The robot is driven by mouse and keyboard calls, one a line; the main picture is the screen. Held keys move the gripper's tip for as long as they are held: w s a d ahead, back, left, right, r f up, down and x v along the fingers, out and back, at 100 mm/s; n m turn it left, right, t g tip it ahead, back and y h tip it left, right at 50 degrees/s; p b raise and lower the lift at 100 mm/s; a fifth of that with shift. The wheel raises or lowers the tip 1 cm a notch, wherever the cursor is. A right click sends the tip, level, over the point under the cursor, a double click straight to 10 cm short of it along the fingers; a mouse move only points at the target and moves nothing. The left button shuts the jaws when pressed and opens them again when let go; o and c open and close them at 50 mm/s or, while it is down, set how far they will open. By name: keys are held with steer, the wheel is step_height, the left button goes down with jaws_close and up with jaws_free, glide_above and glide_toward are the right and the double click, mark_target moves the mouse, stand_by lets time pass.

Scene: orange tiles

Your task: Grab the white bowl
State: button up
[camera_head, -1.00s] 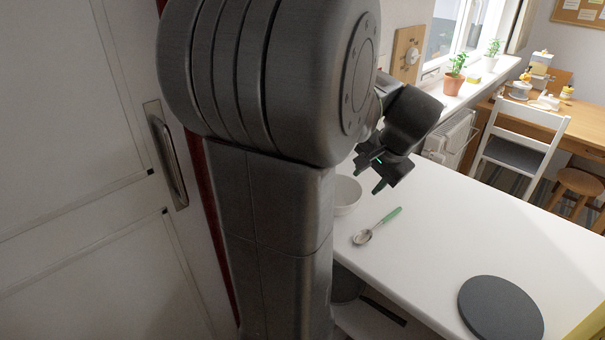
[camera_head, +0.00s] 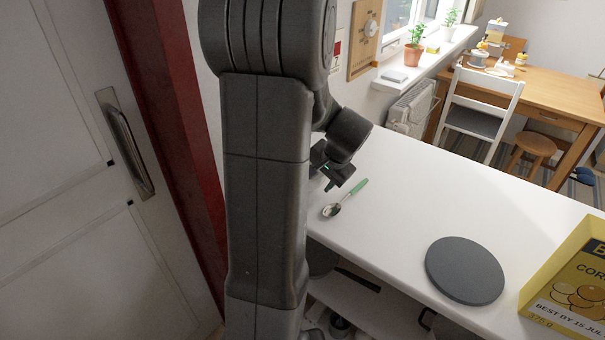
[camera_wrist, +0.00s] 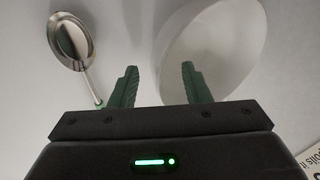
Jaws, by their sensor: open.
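The white bowl (camera_wrist: 225,50) shows in the wrist view, just beyond my fingertips and to the right of centre. My gripper (camera_wrist: 158,82) is open, with its two green fingers apart. The right finger overlaps the bowl in the picture; I cannot tell whether it touches. The left finger is outside the bowl, over the white counter. In the head view my gripper (camera_head: 334,178) is low over the counter (camera_head: 400,200), and the bowl is hidden behind my arm.
A spoon with a green handle (camera_head: 345,198) lies close by; its metal bowl (camera_wrist: 72,40) shows left of my fingers. A dark round plate (camera_head: 464,270) and a yellow box (camera_head: 572,285) are farther right on the counter. A door (camera_head: 60,130) is at the left.

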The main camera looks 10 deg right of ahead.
steer(key=shift+w+a+f, duration=0.1)
steer(key=shift+w+f, duration=0.05)
steer(key=shift+f, duration=0.25)
jaws_close()
